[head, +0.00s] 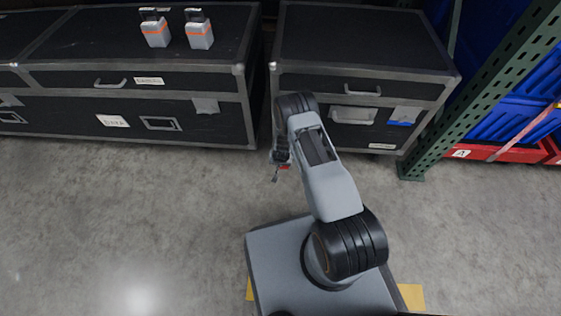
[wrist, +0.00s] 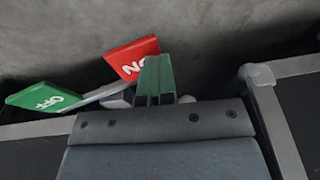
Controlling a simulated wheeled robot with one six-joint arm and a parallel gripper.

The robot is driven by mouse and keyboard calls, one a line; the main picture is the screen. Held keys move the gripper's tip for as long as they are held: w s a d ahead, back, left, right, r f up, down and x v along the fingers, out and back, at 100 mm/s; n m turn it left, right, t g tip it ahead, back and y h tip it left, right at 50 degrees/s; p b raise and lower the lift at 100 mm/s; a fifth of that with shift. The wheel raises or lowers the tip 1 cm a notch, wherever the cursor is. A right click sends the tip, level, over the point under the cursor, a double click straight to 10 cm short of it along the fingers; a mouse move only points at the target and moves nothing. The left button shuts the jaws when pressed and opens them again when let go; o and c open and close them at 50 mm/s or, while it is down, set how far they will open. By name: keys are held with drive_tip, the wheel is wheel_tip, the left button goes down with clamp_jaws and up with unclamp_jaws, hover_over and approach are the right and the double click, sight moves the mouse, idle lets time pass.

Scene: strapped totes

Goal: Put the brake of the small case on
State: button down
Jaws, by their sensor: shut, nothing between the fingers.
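The small case (head: 360,45) is the black, grey-edged case right of centre in the head view. In the wrist view its rocker brake pedal has a green OFF pad (wrist: 45,100) and a red ON pad (wrist: 131,58), lettered upside down, joined by a light bar. My gripper (wrist: 154,64) is shut and empty. Its fingertips overlap the right side of the red pad; I cannot tell whether they touch it. In the head view my arm hides the case's lower left corner, and a bit of red (head: 284,167) shows beside my wrist.
A long black case (head: 190,110) stands left of the small case across a narrow gap, with two grey-orange items (head: 199,33) on top. A green rack post (head: 465,95) with blue and red bins stands right. The concrete floor in front is clear.

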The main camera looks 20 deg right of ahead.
drive_tip(key=shift+d, duration=0.1)
drive_tip(key=shift+r+p, duration=0.45)
drive_tip(key=shift+p, duration=0.1)
drive_tip(key=s+a+r+p, duration=0.1)
drive_tip(key=a+r+p, duration=0.4)
drive_tip(key=r+p, duration=0.3)
wheel_tip(320, 180, up, 4)
drive_tip(key=shift+s, duration=0.1)
